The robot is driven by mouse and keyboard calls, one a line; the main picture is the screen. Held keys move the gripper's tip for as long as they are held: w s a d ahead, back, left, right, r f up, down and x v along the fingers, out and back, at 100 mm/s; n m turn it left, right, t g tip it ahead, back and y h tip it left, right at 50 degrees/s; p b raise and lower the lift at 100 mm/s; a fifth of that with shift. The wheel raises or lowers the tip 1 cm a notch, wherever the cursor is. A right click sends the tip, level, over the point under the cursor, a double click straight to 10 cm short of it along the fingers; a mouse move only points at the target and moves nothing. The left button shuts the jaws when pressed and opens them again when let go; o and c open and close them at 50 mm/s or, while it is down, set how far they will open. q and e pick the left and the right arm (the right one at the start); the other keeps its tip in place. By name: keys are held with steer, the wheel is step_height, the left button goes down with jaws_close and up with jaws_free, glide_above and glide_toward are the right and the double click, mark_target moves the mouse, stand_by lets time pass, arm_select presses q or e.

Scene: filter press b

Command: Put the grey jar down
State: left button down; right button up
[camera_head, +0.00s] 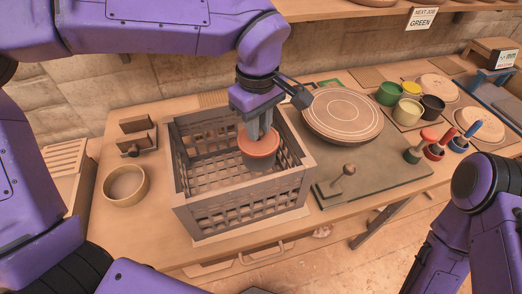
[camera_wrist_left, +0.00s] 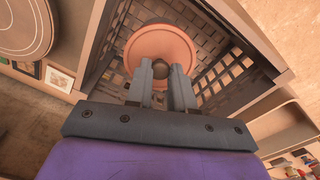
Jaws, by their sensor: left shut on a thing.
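The grey jar (camera_head: 262,163) has an orange-brown lid and is inside the dark slatted crate (camera_head: 240,208), toward its right side. My left gripper (camera_head: 258,136) comes down from above and is shut on the jar at the top of its lid. In the left wrist view, the round lid (camera_wrist_left: 180,45) shows with a dark knob at the fingertips (camera_wrist_left: 160,76). The jar looks about upright. I cannot tell whether its base touches the crate floor. My right arm shows at lower right, but its gripper is out of view.
A beige bowl (camera_head: 126,184) stands left of the crate. Right of it are a round ringed board (camera_head: 343,115) and a green-grey plate with a knobbed post (camera_head: 346,177). Coloured cups (camera_head: 407,110) and several handled tools (camera_head: 436,147) stand further right. The rest of the crate floor looks empty.

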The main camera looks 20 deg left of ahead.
arm_select(q)
steer(key=f, duration=0.1)
steer(key=w+f, duration=0.1)
steer(key=f, duration=0.1)
steer(key=w+f, duration=0.1)
steer(key=shift+w+d+f, duration=0.1)
steer(key=shift+f, duration=0.1)
steer(key=f, duration=0.2)
steer(key=w+f, duration=0.1)
steer(key=f, duration=0.2)
steer(key=w+f+p, duration=0.1)
steer(key=f, duration=0.2)
steer(key=shift+f, duration=0.1)
steer(key=shift+s, duration=0.25)
steer(key=shift+w+f, duration=0.35)
steer(key=shift+w, duration=0.2)
steer(key=c, duration=1.2)
jaws_free()
steer(key=shift+w+f, duration=0.15)
steer(key=shift+w, duration=0.1)
steer(key=shift+o, duration=1.1)
steer(key=r+b, duration=0.1)
steer(key=r, duration=1.1)
steer(key=shift+s+r, duration=0.2)
arm_select(e)
steer(key=shift+w, duration=0.7)
